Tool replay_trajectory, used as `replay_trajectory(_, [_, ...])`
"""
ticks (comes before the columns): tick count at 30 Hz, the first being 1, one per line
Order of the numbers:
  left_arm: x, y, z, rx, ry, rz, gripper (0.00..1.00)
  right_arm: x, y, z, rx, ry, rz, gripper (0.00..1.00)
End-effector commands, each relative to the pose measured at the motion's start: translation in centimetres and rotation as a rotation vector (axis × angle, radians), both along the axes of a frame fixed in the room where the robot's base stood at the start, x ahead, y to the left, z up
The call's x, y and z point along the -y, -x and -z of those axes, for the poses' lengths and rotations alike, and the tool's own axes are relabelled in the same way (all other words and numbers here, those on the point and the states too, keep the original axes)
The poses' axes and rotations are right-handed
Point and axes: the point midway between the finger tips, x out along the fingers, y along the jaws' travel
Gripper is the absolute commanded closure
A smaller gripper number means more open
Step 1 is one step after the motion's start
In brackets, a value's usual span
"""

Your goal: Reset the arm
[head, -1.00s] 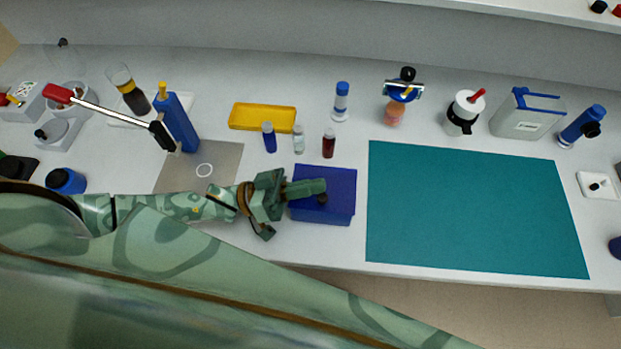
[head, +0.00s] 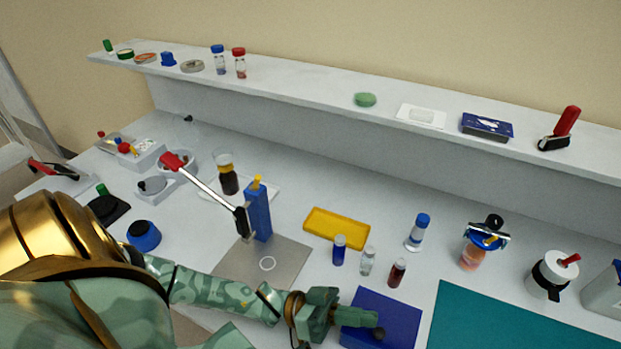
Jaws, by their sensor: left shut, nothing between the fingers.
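My left arm comes in from the left in the head view, with a green camouflage pattern. Its gripper (head: 372,319) is shut and empty. It lies over the blue box (head: 402,311) near the front of the bench, and hides part of the box top. I cannot tell whether it touches the box. My right gripper is not in view.
A grey mat (head: 285,258) with a blue post (head: 258,213) and a red-handled tool (head: 205,188) is behind my left forearm. Small vials (head: 367,261) and a yellow tray (head: 337,228) stand behind the box. A teal mat (head: 490,322) lies right. A shelf (head: 310,92) runs above.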

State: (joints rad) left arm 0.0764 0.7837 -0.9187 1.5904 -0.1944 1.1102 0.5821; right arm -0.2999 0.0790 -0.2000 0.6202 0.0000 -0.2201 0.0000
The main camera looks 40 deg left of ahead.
Motion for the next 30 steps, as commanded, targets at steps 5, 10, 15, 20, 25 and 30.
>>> replay_trajectory(5, [-3.9,1.9,0.2,-0.005,-0.006,0.0,1.0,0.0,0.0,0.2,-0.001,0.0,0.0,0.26])
replay_trajectory(10, [-7.6,3.6,0.2,-0.003,-0.006,0.0,1.0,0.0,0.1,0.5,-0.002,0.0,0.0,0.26])
replay_trajectory(15, [-9.9,4.7,0.1,-0.001,-0.003,0.0,1.0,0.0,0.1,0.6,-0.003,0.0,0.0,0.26])
replay_trajectory(20, [-10.6,5.0,0.0,0.0,-0.001,0.0,1.0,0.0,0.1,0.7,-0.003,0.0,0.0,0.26])
replay_trajectory(25, [-10.6,5.0,0.0,0.0,-0.001,0.0,1.0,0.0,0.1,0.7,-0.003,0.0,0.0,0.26])
replay_trajectory(30, [-10.6,5.0,0.0,0.0,-0.001,0.0,1.0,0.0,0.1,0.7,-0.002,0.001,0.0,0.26])
